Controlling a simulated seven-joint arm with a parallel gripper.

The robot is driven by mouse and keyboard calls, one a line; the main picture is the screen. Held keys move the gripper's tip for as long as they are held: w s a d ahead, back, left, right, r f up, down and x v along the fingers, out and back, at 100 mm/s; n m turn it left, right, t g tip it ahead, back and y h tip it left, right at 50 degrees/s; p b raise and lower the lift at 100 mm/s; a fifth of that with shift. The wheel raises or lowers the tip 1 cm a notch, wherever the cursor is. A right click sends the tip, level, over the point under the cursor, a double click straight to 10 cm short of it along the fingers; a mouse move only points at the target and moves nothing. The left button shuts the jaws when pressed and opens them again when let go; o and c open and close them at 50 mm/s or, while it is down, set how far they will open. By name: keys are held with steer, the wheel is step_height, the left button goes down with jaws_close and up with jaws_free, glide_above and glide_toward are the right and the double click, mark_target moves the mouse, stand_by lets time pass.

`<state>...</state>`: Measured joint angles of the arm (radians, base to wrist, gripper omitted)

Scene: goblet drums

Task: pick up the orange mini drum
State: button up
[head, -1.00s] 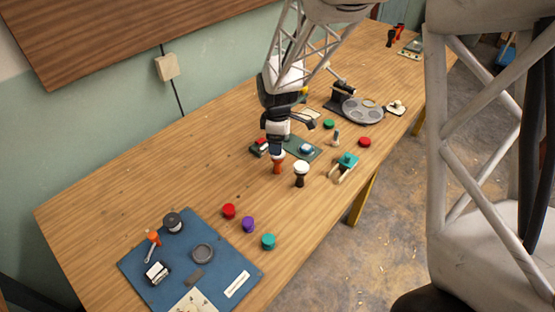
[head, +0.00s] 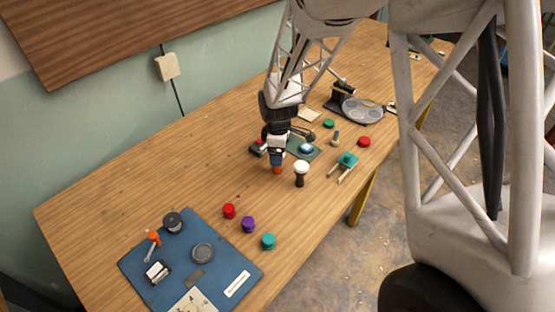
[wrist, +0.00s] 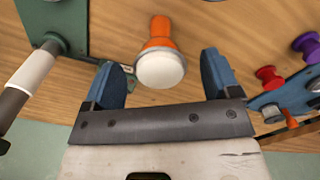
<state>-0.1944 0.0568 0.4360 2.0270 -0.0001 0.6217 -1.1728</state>
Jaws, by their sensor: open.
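The orange mini drum (wrist: 160,62) stands on the table in the wrist view, its round white head toward the camera. It lies between and just beyond the two blue fingertips of my gripper (wrist: 163,75), which is open with a gap on both sides of the drum. In the head view my gripper (head: 277,158) hangs right over the drum (head: 277,170) and hides most of it; only a little orange shows below the fingers. A black mini drum with a white head (head: 300,174) stands close to its right.
Red (head: 229,211), purple (head: 248,224) and teal (head: 268,241) pieces lie in front, near a blue mat (head: 135,262) with tools. The table's left middle is clear.

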steer(key=shift+f, duration=1)
steer(key=c, duration=1)
steer(key=shift+r, duration=0.15)
steer(key=shift+r, duration=0.75)
step_height(320, 180, up, 2)
steer(key=shift+r, duration=0.1)
steer(key=s+d+r, duration=0.1)
steer(key=s+d, duration=0.2)
steer(key=s, duration=1.2)
steer(key=shift+s, duration=0.35)
